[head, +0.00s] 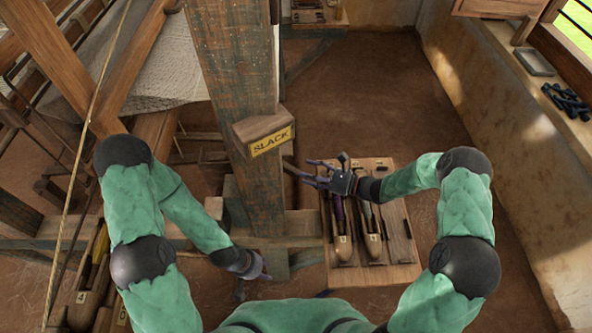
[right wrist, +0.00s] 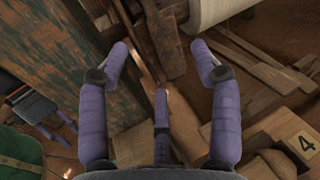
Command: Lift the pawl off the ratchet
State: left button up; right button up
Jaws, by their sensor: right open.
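My right gripper (head: 306,176) is open and empty, pointing left towards the loom post in the head view. In the right wrist view its purple fingers (right wrist: 160,62) are spread, with a dark wooden bar (right wrist: 165,42) beyond and between the fingertips. That bar stands beside a pale roller (right wrist: 220,10). I cannot tell whether the bar is the pawl, and I cannot make out the ratchet's teeth. My left gripper (head: 248,270) hangs low near the post's foot; its fingers are too unclear to judge.
The thick loom post (head: 235,80) carries a wooden block with a yellow SLACK label (head: 270,142). A wooden tray (head: 400,272) with numbered shuttles lies below my right arm. Pale cloth (head: 160,75) stretches at left. The brown floor (head: 360,80) beyond is clear.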

jog(key=v, duration=0.5)
jog(key=shift+s, duration=0.1)
dwell(0.5)
